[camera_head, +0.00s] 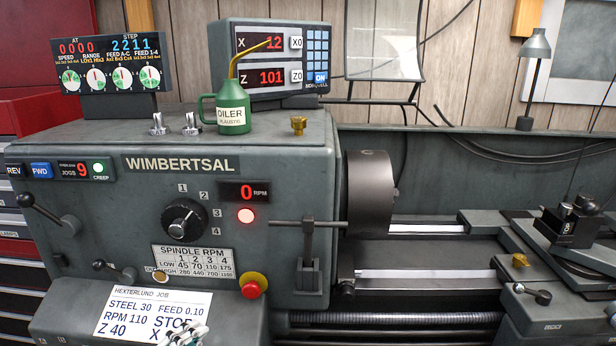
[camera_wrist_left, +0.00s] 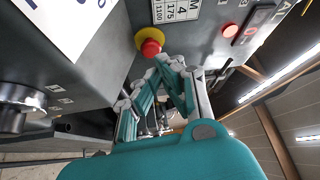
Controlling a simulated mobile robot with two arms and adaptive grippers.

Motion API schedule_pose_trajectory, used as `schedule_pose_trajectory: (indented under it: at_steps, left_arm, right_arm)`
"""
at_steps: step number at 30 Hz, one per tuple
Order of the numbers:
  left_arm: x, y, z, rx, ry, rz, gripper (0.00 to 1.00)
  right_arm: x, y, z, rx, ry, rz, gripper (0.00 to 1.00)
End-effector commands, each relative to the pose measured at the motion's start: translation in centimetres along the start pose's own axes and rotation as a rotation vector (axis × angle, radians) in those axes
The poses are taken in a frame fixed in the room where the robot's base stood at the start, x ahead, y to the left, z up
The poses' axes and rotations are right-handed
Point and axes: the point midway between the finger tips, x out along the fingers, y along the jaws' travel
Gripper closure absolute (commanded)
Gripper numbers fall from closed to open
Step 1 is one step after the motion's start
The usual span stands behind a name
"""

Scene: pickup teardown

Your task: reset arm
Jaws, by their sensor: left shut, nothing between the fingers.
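My left gripper (camera_head: 188,334) shows only as its tips at the bottom edge of the head view, in front of the lower corner of the job card (camera_head: 152,310). In the left wrist view its teal fingers (camera_wrist_left: 168,68) are closed together with nothing between them. The red emergency button (camera_head: 253,286) on the lathe's front is up and to the right of the tips in the head view. In the wrist view the button (camera_wrist_left: 151,46) appears just beyond the fingertips; I cannot tell the exact gap. My right gripper is in neither view.
The lathe headstock (camera_head: 110,220) fills the left, with a speed knob (camera_head: 184,220) and levers. A green oil can (camera_head: 232,108) and a brass piece (camera_head: 298,124) stand on top. The chuck (camera_head: 370,193) and carriage (camera_head: 545,310) are to the right. A red tool cabinet (camera_head: 40,105) stands far left.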

Motion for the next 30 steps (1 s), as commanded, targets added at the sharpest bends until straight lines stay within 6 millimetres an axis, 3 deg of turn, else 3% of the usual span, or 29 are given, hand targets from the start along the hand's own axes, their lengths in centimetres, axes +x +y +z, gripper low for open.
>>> schedule_pose_trajectory:
  at_steps: [5, 11, 15, 19, 30]
  left_arm:
    - [-2.0, 1.4, 1.6, -0.326, -0.383, -0.04, 1.0]
    - [-7.5, 6.5, 1.1, -0.711, -0.8, 0.057, 1.0]
    - [-11.9, 10.5, -1.9, -0.938, -1.031, 0.194, 1.0]
    - [-15.0, 12.8, -5.0, -1.077, -1.169, 0.315, 1.0]
    - [-21.4, 15.2, -13.6, -1.313, -1.4, 0.627, 1.0]
  right_arm:
    - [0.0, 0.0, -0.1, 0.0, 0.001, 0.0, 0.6]
    - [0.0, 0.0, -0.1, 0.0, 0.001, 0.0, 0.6]
    - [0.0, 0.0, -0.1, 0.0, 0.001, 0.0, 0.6]
    - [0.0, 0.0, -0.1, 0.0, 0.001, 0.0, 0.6]
    - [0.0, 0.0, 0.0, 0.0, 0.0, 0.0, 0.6]
